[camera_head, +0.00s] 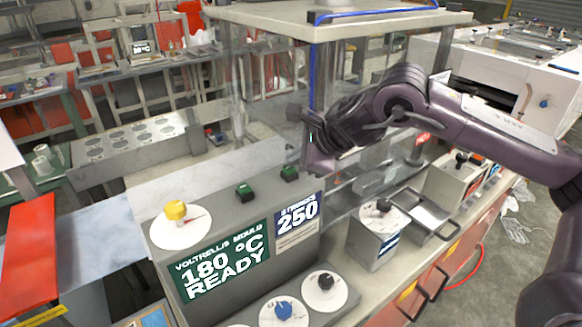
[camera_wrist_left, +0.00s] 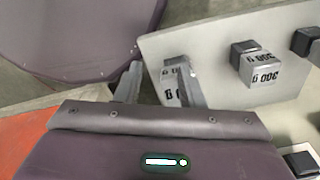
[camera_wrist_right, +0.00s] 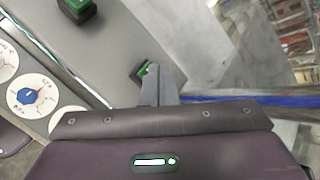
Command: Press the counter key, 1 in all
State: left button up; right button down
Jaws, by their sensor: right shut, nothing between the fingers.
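Two green-topped black keys stand on the grey panel's top, a left one (camera_head: 244,190) and a right one (camera_head: 289,173); I cannot tell from any label which is the counter key. My right gripper (camera_head: 316,166) is shut and empty, fingers pointing down, close to the right key. In the right wrist view the shut fingertips (camera_wrist_right: 158,72) partly cover a green key (camera_wrist_right: 140,73); contact cannot be told. The other green key (camera_wrist_right: 77,9) is at the top.
The panel's displays read "180 °C READY" (camera_head: 222,262) and "250" (camera_head: 298,218). A yellow knob (camera_head: 176,210), a blue knob (camera_head: 283,309) and a black knob (camera_head: 326,281) are nearby. A clear enclosure (camera_head: 262,85) stands behind. Marked weight blocks (camera_wrist_left: 255,66) lie near my left gripper.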

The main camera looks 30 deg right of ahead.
pick_arm(q)
jog(key=shift+s+f+b, duration=0.1)
jog(key=shift+f+b, duration=0.3)
jog(key=shift+b, duration=0.1)
pick_arm(e)
jog(key=shift+s+d+f, duration=0.25)
jog(key=shift+d+f, duration=0.1)
jog(key=shift+f, duration=0.25)
jog(key=shift+w+a+r+p, duration=0.35)
jog(key=shift+r+p, duration=0.1)
jog(key=shift+r, duration=0.1)
jog(key=shift+w+a+r+p, duration=0.35)
jog(key=shift+a+r, duration=0.1)
jog(key=shift+a, duration=0.15)
pick_arm(q)
jog(key=shift+w+r, duration=0.2)
jog(key=shift+r, duration=0.2)
pick_arm(e)
jog(key=shift+d+r, duration=0.1)
